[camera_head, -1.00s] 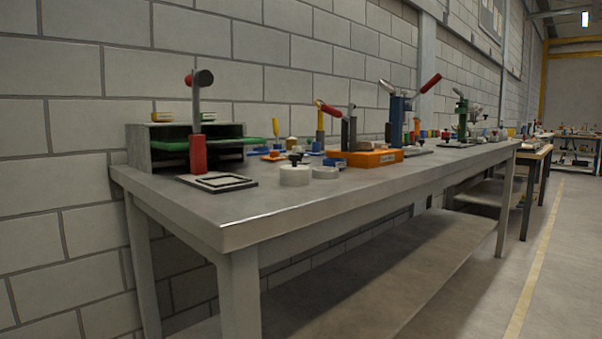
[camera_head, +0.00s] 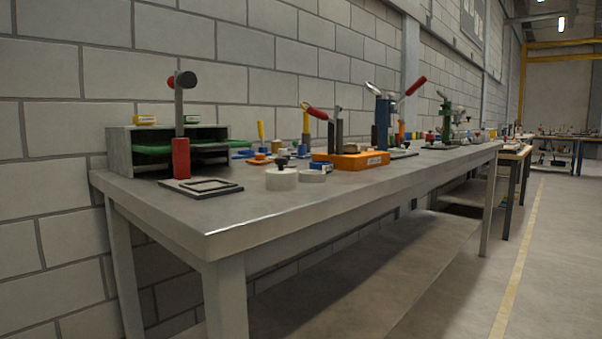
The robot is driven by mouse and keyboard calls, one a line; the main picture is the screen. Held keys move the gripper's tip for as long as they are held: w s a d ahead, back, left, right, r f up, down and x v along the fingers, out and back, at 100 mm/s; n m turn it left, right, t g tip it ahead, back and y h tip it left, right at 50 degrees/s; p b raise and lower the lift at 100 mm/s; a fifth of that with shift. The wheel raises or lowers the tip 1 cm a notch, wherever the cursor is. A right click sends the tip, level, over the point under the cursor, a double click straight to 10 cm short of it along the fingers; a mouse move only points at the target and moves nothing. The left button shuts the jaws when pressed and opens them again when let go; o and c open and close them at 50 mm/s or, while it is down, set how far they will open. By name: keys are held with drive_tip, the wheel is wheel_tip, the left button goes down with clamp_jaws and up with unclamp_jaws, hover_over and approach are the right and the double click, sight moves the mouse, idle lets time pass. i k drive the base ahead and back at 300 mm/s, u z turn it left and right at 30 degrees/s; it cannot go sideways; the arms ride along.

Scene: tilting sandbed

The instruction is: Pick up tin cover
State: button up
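A round, pale tin with a dark knob on top (camera_head: 281,178) stands on the grey workbench (camera_head: 285,219), near its middle left. A second low, round, pale piece (camera_head: 312,175) sits just to its right. I cannot tell for sure which of these is the tin cover. My gripper and arm do not show in this view.
A grey box with green trays (camera_head: 126,149) stands at the bench's left end, behind a red-handled press (camera_head: 181,158). An orange block (camera_head: 350,160) and a blue lever press (camera_head: 382,123) stand farther right. Open floor (camera_head: 560,250) runs along the right.

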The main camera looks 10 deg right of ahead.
sight(281, 178)
drive_tip(key=z, duration=2.7)
drive_tip(key=k, duration=2.55)
drive_tip(key=u, duration=1.25)
drive_tip(key=i, duration=1.05)
